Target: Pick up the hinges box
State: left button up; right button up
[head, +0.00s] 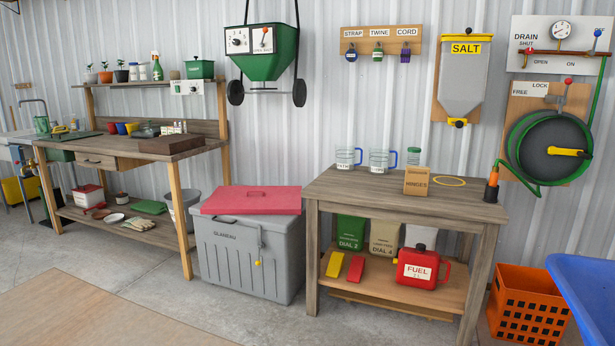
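The hinges box (417,182) is a small tan cardboard box with a dark HINGES label on its front. It stands upright on the top of the right-hand wooden table (350,189), near the middle of the tabletop. Neither of my grippers shows in the head view.
Two clear measuring jugs with blue handles (345,158) stand left of the box. An orange-and-black nozzle (491,185) is at the table's right end. A grey chest with a red lid (250,245) is left of the table; an orange crate (527,305) is right. Open floor lies in front.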

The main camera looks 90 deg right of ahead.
aim_at(416, 179)
jog(key=z, duration=3.45)
